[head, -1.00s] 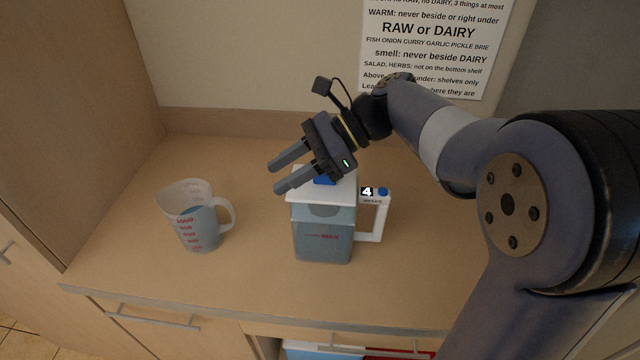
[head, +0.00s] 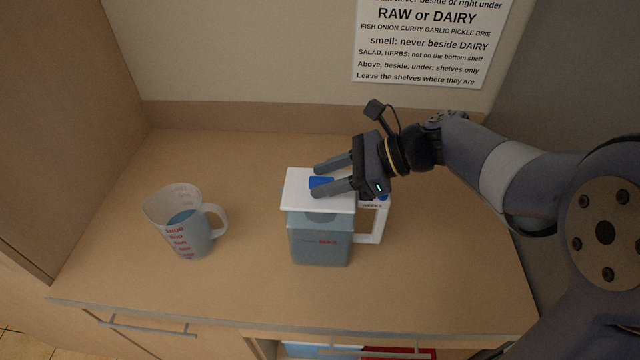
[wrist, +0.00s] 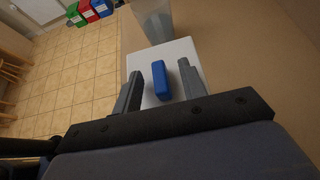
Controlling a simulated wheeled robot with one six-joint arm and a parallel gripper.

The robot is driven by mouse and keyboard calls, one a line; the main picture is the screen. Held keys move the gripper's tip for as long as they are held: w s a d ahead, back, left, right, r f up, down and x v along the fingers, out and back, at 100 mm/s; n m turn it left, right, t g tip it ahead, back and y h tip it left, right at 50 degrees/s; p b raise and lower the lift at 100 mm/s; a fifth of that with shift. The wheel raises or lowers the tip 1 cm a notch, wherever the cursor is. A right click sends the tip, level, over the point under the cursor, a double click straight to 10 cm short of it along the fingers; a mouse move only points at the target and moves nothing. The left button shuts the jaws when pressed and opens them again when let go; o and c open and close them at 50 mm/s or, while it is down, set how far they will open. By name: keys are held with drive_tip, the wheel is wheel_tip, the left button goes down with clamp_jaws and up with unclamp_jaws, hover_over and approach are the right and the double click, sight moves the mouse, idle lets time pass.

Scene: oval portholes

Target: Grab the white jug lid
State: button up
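The white jug lid (head: 296,189) is a square plate with a blue knob (head: 320,183) on top. It sits on the clear jug (head: 320,242), which holds bluish liquid and has a white handle at its right. My gripper (head: 317,181) is open, with one finger on each side of the blue knob. In the wrist view the knob (wrist: 161,80) stands between the two fingertips, with a gap on both sides, above the white lid (wrist: 150,60). The fingers partly cover the lid in the head view. I cannot tell whether they touch the lid's top.
A measuring cup (head: 184,222) with bluish liquid stands on the counter (head: 250,285) left of the jug. A printed sign (head: 420,40) hangs on the back wall. A tall wooden side panel (head: 60,130) bounds the counter at the left.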

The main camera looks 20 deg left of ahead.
drive_tip(key=shift+c, duration=0.2)
clamp_jaws()
idle(0.5)
